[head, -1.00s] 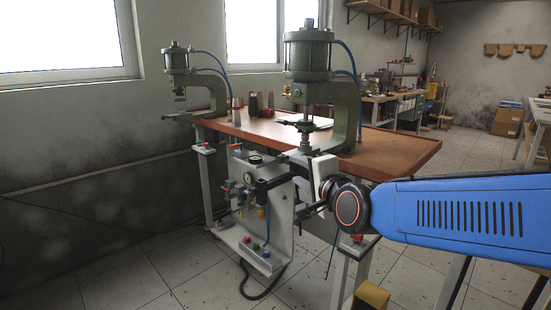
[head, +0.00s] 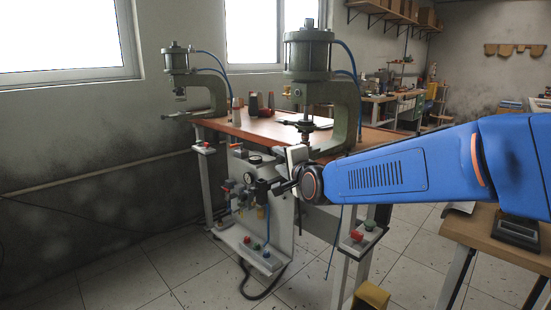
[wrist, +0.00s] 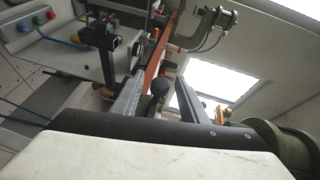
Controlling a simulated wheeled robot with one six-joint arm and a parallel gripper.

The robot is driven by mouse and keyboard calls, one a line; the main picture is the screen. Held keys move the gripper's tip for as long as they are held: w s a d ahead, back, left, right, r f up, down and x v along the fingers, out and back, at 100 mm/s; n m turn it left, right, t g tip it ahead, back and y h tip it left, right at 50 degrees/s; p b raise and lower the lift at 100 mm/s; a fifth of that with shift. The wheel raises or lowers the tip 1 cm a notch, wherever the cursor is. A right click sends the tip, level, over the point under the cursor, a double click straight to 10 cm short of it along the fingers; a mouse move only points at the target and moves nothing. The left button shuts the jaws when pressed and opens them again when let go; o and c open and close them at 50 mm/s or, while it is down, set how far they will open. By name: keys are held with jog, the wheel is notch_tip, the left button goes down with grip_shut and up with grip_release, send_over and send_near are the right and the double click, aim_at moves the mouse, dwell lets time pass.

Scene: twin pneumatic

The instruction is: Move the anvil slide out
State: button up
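The near press (head: 308,60) stands at the table's front right corner, its ram (head: 305,128) pointing down over the table. My gripper (head: 278,187) is in front of this press, at the table's front edge. In the wrist view my gripper (wrist: 160,92) has its two fingers apart. A dark round knob (wrist: 160,85) shows between them, with space on both sides; it looks like the anvil slide's handle, but I cannot tell how deep it sits. The slide itself is mostly hidden behind my gripper and wrist in the head view.
A second press (head: 195,80) stands at the table's far left. Pneumatic valves and a gauge (head: 255,160) sit on the panel below the table edge, close to my gripper. Thread spools (head: 253,102) stand on the brown table (head: 240,127). A yellow block (head: 371,297) is low in front.

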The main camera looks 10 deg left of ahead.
jog(key=shift+x, duration=2.1)
jog(key=shift+c, duration=0.4)
grip_shut()
